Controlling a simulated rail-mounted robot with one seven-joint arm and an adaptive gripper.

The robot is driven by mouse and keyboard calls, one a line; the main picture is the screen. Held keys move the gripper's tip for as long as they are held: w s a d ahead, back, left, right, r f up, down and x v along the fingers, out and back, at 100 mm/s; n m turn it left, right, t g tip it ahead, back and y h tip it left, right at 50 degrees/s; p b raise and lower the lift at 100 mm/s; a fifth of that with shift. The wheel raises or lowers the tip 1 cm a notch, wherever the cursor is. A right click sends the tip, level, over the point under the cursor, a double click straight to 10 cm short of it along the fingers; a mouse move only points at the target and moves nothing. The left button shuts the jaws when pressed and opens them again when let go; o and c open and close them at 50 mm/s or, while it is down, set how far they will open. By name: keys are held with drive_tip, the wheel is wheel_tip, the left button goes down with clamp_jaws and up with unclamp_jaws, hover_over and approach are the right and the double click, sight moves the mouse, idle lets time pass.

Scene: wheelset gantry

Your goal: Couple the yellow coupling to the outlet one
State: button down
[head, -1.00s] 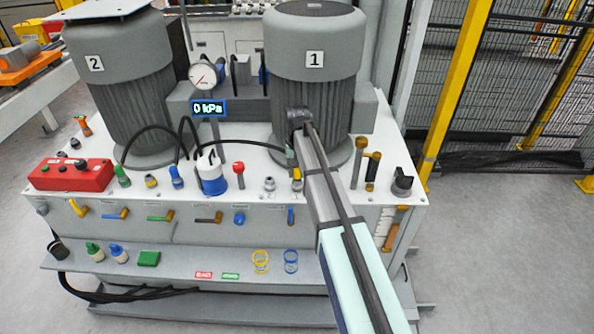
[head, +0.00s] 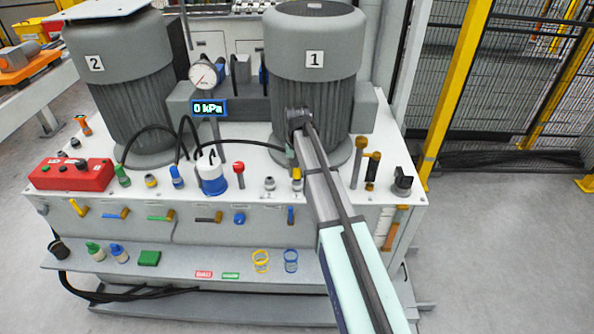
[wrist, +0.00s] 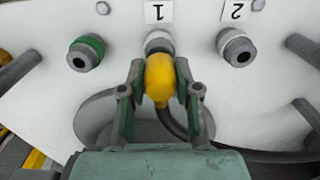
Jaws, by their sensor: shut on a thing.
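The yellow coupling (wrist: 160,80) sits between the two green-grey fingers of my gripper (wrist: 160,88), which is shut on it. A dark hose runs from the coupling to the right in the wrist view. The coupling's far end lines up with and overlaps the grey outlet fitting under label 1 (wrist: 158,42). I cannot tell whether it is fully seated. In the head view the yellow coupling (head: 297,173) shows just above the deck, left of my arm, and my arm hides most of the gripper.
Fitting 2 (wrist: 236,46) stands to the right and a green-ringed fitting (wrist: 86,52) to the left in the wrist view. A red-knobbed lever (head: 239,168), a blue-and-white canister (head: 211,177) and motor 1 (head: 314,60) stand nearby. The gauge display (head: 209,108) reads 0 kPa.

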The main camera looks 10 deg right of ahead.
drive_tip(key=shift+f, duration=0.5)
drive_tip(key=c, duration=0.7)
unclamp_jaws()
drive_tip(key=shift+c, duration=0.2)
wheel_tip(320, 180, up, 12)
